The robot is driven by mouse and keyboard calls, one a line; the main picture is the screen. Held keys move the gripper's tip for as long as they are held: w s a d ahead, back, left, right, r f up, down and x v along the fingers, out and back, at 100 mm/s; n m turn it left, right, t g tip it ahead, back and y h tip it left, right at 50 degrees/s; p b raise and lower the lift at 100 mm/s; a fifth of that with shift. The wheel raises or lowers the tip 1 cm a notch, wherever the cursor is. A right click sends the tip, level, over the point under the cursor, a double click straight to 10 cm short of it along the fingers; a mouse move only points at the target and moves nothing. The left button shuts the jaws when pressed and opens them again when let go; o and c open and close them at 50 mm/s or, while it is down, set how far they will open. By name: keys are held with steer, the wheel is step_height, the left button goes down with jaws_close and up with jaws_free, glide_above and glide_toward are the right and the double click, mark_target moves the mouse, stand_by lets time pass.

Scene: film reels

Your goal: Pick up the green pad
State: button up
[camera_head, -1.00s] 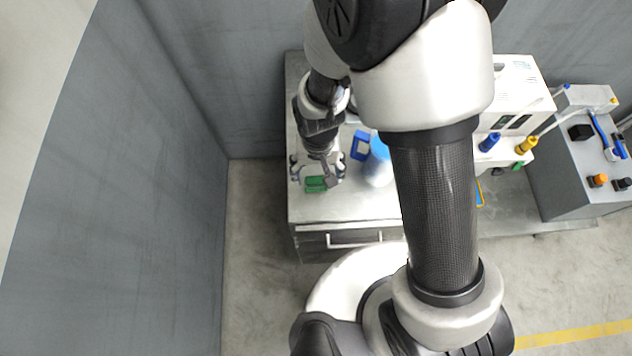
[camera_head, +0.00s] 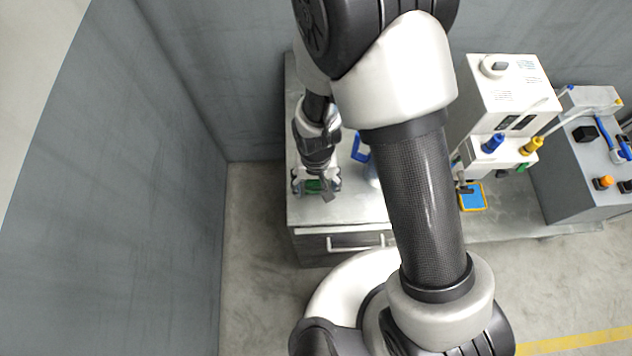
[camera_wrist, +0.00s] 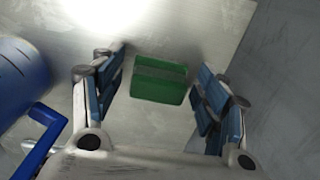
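The green pad (camera_wrist: 159,80) is a small green block with a darker grey-green strip along it, lying on the metal table. In the wrist view it sits between the two blue-padded fingers of my gripper (camera_wrist: 160,98), with a gap on each side. My gripper is open and pointed down at the pad. In the head view my gripper (camera_head: 317,186) is low over the table's left part, and only bits of the green pad (camera_head: 313,185) show between its fingers.
A blue container with a blue handle (camera_wrist: 45,130) stands close left of my gripper in the wrist view. The metal table (camera_head: 350,210) has its left edge near the pad. A white machine (camera_head: 510,90), a blue-and-yellow pad (camera_head: 472,197) and a grey control box (camera_head: 580,170) are to the right.

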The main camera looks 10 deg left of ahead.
mark_target(316, 183)
steer(key=c, duration=1)
steer(key=shift+r, duration=0.1)
step_height(316, 183, up, 20)
steer(key=p, duration=0.6)
